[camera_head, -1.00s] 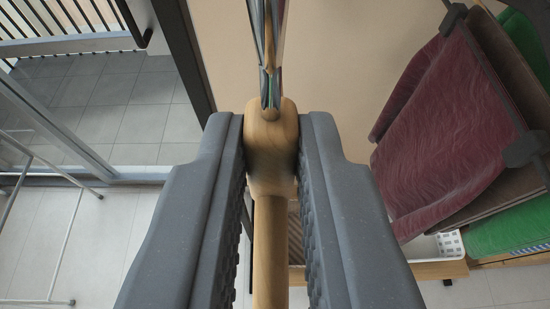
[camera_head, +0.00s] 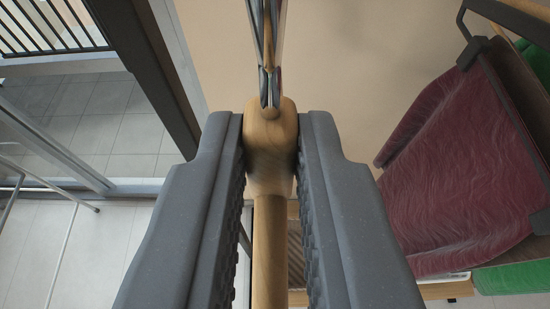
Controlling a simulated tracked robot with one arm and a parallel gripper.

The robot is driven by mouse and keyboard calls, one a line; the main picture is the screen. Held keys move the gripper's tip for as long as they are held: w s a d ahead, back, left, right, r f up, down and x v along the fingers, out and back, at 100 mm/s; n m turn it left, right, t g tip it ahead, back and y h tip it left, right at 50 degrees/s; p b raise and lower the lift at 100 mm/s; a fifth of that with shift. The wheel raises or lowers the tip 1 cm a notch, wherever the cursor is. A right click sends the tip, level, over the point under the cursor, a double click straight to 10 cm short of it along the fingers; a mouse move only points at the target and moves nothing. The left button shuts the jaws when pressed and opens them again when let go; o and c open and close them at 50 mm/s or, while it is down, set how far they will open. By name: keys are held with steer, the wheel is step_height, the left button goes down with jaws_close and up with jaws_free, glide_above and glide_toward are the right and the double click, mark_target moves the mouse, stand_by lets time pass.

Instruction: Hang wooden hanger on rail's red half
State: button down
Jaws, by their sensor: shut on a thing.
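My gripper (camera_head: 270,150) is shut on the wooden hanger (camera_head: 269,240). The two dark grey fingers press on both sides of its thick wooden neck. The shiny metal hook stem (camera_head: 271,50) rises from the neck and runs out of the top of the view. A wooden bar of the hanger extends down between the fingers toward the bottom edge. The hook's tip is out of view. I cannot see the rail's red half.
At the right a dark red cloth (camera_head: 465,170) hangs from a dark frame (camera_head: 465,30), with green fabric (camera_head: 515,278) beside it. A beige wall (camera_head: 350,70) is behind. At the left are a glass door, a dark railing (camera_head: 45,30) and a thin white rack (camera_head: 62,245).

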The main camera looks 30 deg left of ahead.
steer(key=shift+w+a+p, duration=0.5)
steer(key=shift+w+a, duration=0.55)
steer(key=shift+w, duration=0.65)
steer(key=shift+w+a+p, duration=0.55)
steer(key=shift+w+a, duration=0.5)
steer(key=shift+w, duration=0.7)
steer(key=shift+w+a+p, duration=0.5)
steer(key=shift+w+a, duration=0.55)
steer(key=shift+w, duration=0.65)
steer(key=shift+s+f+b, duration=0.15)
steer(key=shift+f+b, duration=1)
steer(key=shift+f, duration=0.25)
steer(key=shift+s+f, duration=0.1)
steer(key=shift+f, duration=0.05)
steer(key=c, duration=1.3)
jaws_free()
steer(key=shift+w+f, duration=0.1)
steer(key=shift+w, duration=0.15)
steer(key=shift+c, duration=0.2)
steer(key=shift+s+r, duration=0.1)
steer(key=shift+r, duration=0.15)
